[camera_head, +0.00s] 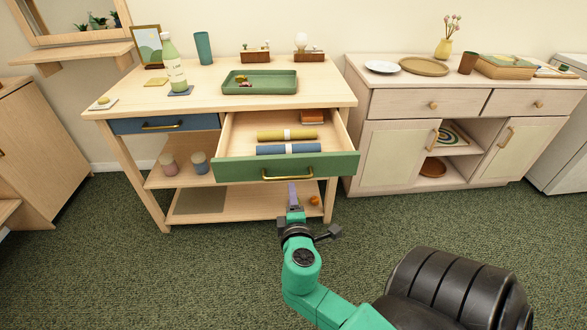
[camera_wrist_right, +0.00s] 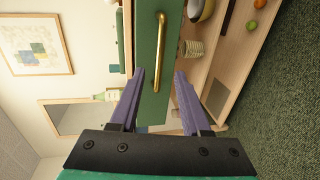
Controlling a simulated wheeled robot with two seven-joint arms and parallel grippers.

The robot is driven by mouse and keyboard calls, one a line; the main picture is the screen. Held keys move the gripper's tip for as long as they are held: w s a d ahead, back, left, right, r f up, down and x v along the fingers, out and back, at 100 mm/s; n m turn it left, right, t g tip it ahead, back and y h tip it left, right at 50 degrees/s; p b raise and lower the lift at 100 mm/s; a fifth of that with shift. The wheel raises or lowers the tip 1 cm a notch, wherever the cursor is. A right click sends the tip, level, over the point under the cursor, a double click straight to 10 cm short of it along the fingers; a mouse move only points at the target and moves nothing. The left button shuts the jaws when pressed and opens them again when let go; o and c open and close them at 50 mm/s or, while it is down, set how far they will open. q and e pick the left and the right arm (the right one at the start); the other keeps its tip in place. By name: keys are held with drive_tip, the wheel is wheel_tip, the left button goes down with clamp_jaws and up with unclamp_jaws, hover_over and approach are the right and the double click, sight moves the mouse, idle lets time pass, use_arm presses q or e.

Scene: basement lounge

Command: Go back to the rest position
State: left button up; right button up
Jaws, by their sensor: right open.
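My right gripper (camera_head: 293,197) is just below and in front of the open green drawer (camera_head: 225,171), near its gold handle (camera_head: 288,174). In the right wrist view its two purple fingers (camera_wrist_right: 160,74) are spread apart, with nothing held between them. The handle also shows in that view (camera_wrist_right: 158,50), ahead of the fingertips; whether they touch it is hard to tell, but they look apart. My left gripper is not in view.
The drawer holds a yellow roll (camera_head: 287,135), a blue roll (camera_head: 289,149) and an orange box (camera_head: 312,117). A bottle (camera_head: 173,66) and a green tray (camera_head: 235,88) stand on the wooden table above. A sideboard (camera_head: 400,155) stands right. Green carpet (camera_head: 200,270) is clear in front.

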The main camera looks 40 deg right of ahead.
drive_tip(key=v, duration=0.4)
drive_tip(key=shift+s+a, duration=0.2)
drive_tip(key=shift+s, duration=0.05)
drive_tip(key=s+a+f+g+y, duration=0.1)
drive_tip(key=s+f+g+y, duration=0.15)
drive_tip(key=f, duration=1.35)
drive_tip(key=s+a+f+g+y, duration=0.2)
drive_tip(key=f+g+y, duration=0.15)
drive_tip(key=f, duration=1.15)
drive_tip(key=s+f+m+g+y, duration=0.3)
drive_tip(key=s+f+m+g, duration=0.3)
drive_tip(key=s+f, duration=1.25)
drive_tip(key=s+r+m+p, duration=0.2)
drive_tip(key=s+r+p, duration=0.1)
drive_tip(key=r+p, duration=0.8)
drive_tip(key=shift+s+a+r+t+p, duration=0.3)
drive_tip(key=shift+s+a+r+p, duration=0.05)
drive_tip(key=shift+p, duration=0.1)
